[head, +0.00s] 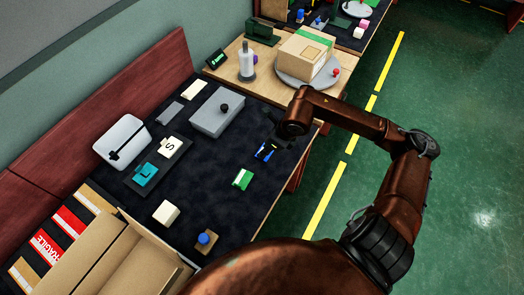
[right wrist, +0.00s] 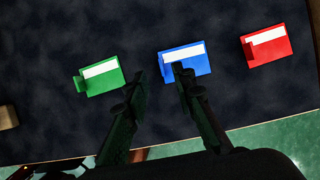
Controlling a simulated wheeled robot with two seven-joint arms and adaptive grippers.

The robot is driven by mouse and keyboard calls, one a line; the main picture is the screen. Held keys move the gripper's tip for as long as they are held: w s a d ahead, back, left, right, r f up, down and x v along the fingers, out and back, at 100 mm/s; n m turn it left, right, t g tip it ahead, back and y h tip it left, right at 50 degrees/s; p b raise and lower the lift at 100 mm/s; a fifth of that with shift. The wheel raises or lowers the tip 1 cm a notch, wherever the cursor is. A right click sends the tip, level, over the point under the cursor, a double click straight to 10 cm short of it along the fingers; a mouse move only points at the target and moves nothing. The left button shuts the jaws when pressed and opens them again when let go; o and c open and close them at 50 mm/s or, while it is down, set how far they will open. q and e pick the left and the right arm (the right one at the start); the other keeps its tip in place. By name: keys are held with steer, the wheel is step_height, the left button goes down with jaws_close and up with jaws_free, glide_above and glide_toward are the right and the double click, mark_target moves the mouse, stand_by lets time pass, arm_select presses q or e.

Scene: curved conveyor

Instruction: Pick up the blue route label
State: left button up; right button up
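The blue route label (right wrist: 184,64), a blue piece with a white strip, lies on the dark mat in the right wrist view. In the head view only bits of blue (head: 264,154) show beside my right gripper (head: 270,143). In the right wrist view my right gripper (right wrist: 158,85) is open and empty. Its right fingertip overlaps the blue label's lower edge; its left fingertip is between the green label (right wrist: 100,75) and the blue one. I cannot tell whether it touches. A red label (right wrist: 266,46) lies to the right. My left gripper is not in view.
The green label also shows in the head view (head: 242,179). The mat around the labels is clear.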

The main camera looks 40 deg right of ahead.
steer(key=b+x, duration=0.1)
steer(key=x, duration=0.4)
steer(key=shift+d+f, duration=0.1)
steer(key=shift+w+f, duration=0.25)
steer(key=shift+f, duration=0.05)
steer(key=shift+c, duration=0.4)
steer(key=c, duration=0.5)
jaws_close()
